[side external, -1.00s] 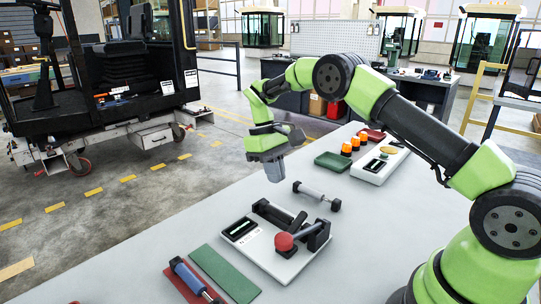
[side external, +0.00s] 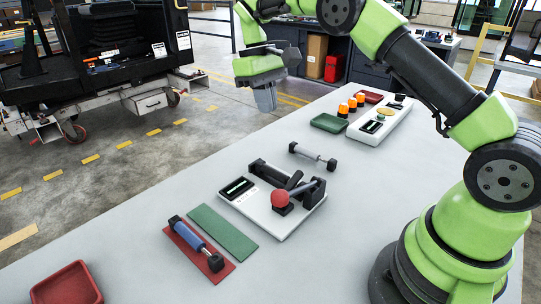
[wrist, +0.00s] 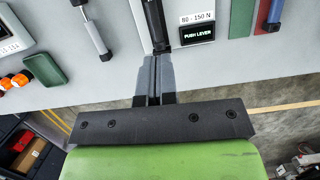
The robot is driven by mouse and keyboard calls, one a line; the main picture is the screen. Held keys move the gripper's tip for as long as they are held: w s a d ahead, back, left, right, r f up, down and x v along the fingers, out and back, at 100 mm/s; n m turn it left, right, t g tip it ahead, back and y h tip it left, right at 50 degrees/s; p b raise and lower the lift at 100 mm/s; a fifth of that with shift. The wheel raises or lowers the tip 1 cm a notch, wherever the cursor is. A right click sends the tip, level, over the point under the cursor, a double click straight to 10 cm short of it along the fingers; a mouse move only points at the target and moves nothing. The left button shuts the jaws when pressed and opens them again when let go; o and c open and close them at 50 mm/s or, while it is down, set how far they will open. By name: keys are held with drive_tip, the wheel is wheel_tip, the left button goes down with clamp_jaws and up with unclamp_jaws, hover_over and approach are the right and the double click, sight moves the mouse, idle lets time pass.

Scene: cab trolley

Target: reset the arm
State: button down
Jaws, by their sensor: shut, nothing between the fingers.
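My gripper (side external: 266,107) hangs in the air above the far left edge of the table (side external: 160,265), pointing down. In the wrist view its two grey fingers (wrist: 152,72) are together, with nothing between them. The white test unit (side external: 272,228), with a red-knobbed lever (side external: 281,198), stands on the table nearer the camera than the gripper. In the wrist view its display (wrist: 197,33) reads "PUSH LEVER", under a label reading "80 - 150 N".
A grey damper (side external: 313,157) lies loose beyond the unit. A blue damper (side external: 196,242) lies on a red mat (side external: 222,274), beside a green mat (side external: 222,232). A green tray (side external: 329,123), orange domes (side external: 343,110) and a white panel (side external: 385,128) stand farther back. A red tray (side external: 67,285) is at front left.

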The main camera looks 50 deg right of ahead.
drive_tip(key=s+a+r+m+t, duration=0.1)
drive_tip(key=s+a+r+t, duration=0.15)
drive_tip(key=s+r, duration=0.4)
drive_tip(key=s+a+r+t, duration=0.2)
drive_tip(key=s+r+t, duration=0.1)
drive_tip(key=s+r, duration=0.3)
drive_tip(key=s+a+m+t+y, duration=0.2)
drive_tip(key=s+t, duration=0.2)
drive_tip(key=s, duration=0.8)
drive_tip(key=shift+a+f+m, duration=0.3)
drive_tip(key=shift+f, duration=0.15)
drive_tip(key=shift+t, duration=0.25)
